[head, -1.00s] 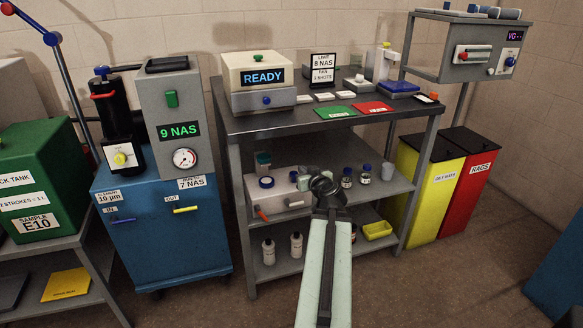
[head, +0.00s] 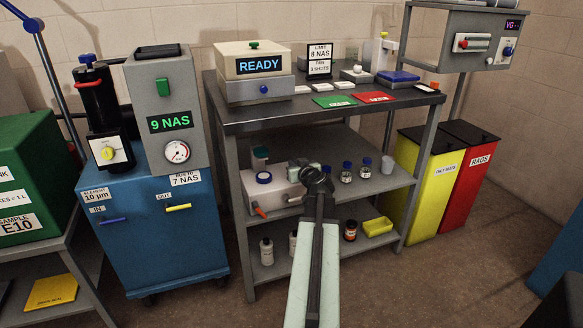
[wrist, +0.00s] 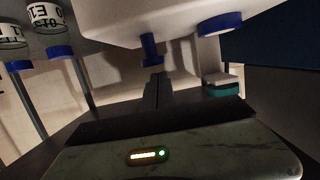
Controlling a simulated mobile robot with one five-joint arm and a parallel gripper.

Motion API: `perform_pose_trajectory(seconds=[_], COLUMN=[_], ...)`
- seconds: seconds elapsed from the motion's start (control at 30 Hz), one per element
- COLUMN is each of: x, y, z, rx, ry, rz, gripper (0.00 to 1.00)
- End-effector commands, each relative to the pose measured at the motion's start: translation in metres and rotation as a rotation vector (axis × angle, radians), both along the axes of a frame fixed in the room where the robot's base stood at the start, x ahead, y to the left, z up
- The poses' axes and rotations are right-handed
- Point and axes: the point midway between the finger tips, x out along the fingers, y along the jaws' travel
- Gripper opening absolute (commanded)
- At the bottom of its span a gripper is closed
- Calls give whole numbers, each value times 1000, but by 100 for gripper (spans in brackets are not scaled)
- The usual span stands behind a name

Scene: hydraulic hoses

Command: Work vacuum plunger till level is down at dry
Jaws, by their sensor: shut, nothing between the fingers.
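I cannot tell for sure which thing is the vacuum plunger. A white upright device with a yellow top (head: 383,50) stands at the back right of the bench top. A white box with a blue round cap (head: 264,178) sits on the middle shelf, with an orange-tipped piece at its front. My gripper (head: 312,172) is shut and empty in front of that shelf, right of the box. In the wrist view the dark fingers (wrist: 153,92) point toward a pale box (wrist: 120,18) with a blue knob (wrist: 150,48); contact cannot be judged. No level mark is readable.
Blue-capped bottles (head: 346,172) stand right of my gripper on the shelf. A grey bench (head: 290,112) carries the READY unit (head: 255,65) and green and red cards. The blue 9 NAS cart (head: 170,240) is left; yellow (head: 425,180) and red bins stand right. Floor is clear in front.

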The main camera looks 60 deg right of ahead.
Motion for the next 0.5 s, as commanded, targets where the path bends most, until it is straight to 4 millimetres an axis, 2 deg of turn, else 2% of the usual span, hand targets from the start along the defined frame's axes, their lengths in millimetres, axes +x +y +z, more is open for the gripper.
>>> perform_pose_trajectory(seconds=[0.03, 0.37, 0.5], x=[-1, -4, -4], y=[-1, -3, -3], z=[-8, -6, -18], rx=[0, 0, 0], ry=[0, 0, 0], rz=[-2, -5, -6], gripper=[0, 0, 0])
